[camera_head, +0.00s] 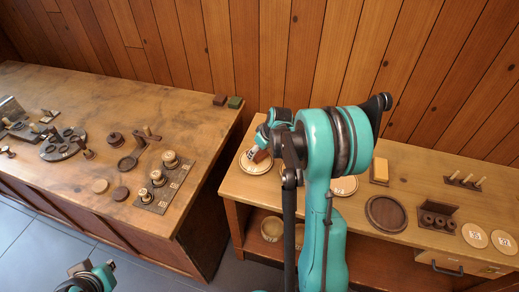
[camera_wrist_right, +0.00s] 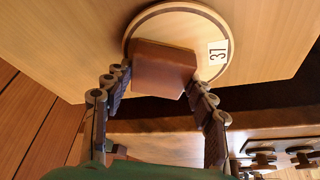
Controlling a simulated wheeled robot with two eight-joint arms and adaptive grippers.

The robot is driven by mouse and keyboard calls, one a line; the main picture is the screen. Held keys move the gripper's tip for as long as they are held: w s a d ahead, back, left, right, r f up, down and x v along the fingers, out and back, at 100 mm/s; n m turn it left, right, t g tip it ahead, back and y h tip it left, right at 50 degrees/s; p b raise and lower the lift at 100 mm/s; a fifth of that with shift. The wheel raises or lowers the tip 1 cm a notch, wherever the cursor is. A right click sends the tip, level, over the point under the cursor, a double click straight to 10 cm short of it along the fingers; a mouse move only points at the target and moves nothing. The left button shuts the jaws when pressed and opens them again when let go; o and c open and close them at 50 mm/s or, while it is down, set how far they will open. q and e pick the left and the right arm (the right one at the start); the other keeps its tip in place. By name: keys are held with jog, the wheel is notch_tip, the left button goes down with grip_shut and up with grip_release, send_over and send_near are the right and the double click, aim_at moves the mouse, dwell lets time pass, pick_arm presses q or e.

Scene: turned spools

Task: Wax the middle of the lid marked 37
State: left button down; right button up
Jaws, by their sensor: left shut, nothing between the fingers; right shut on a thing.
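The lid marked 37 (camera_wrist_right: 217,52) is a round pale wooden disc with a dark ring near its rim. It lies on the right bench and also shows in the head view (camera_head: 246,166), partly behind my arm. My right gripper (camera_wrist_right: 160,85) is shut on a reddish-brown block (camera_wrist_right: 163,68). The block covers part of the lid, from the middle towards its near edge. I cannot tell whether it touches the lid. In the head view the block (camera_head: 262,156) shows beside the arm. My left gripper (camera_head: 90,272) is shut and empty at the lower left, away from both benches.
On the right bench are another pale lid (camera_head: 345,186), a yellow block (camera_head: 379,172), a dark round board (camera_head: 386,214), a spool holder (camera_head: 437,222) and a peg rack (camera_head: 464,181). Two numbered discs (camera_head: 475,235) lie at far right. The left bench (camera_head: 75,95) holds several turned pieces.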

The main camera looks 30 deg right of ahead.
jog(key=shift+s+a, duration=1.8)
jog(key=shift+a, duration=0.3)
jog(key=shift+r, duration=0.1)
jog(key=shift+r+p, duration=2.15)
jog(key=shift+r, duration=0.8)
notch_tip(320, 180, up, 3)
jog(key=shift+p, duration=1.1)
